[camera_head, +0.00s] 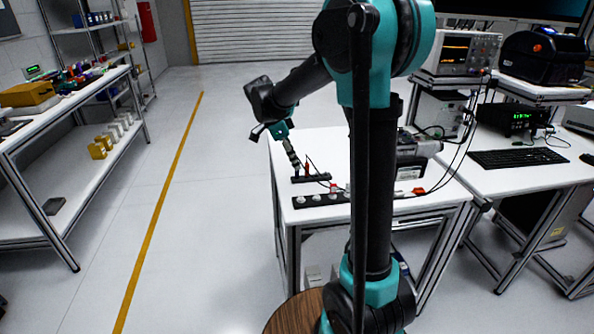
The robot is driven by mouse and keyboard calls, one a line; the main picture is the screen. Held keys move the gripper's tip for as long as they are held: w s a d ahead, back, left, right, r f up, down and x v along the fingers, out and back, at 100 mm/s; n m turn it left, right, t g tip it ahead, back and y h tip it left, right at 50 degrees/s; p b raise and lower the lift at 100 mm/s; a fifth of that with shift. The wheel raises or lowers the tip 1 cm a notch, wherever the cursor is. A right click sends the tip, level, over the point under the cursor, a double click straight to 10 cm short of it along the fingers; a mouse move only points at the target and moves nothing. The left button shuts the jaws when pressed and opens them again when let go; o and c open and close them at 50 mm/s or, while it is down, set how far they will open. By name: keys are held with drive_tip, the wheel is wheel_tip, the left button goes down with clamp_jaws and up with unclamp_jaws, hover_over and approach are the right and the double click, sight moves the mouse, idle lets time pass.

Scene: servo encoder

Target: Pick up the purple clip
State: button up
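My arm reaches left and down over the white table (390,178). My gripper (296,167) points down at the black strip (318,178) near the table's left edge. It is too small to tell whether its fingers are open or shut. A small dark bluish-purple spot (296,174) shows at the gripper's tip, on the strip's left part. It may be the purple clip, but I cannot make out its shape or whether the fingers touch it.
A second black strip (311,201) with round white pieces and a red plug lies nearer the front. A grey and black device (415,155) and thin cables are at right, partly behind my arm. The floor (215,220) left of the table is clear.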

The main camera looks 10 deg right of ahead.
drive_tip(key=shift+x, duration=1.4)
drive_tip(key=shift+c, duration=0.5)
clamp_jaws()
drive_tip(key=shift+r, duration=0.15)
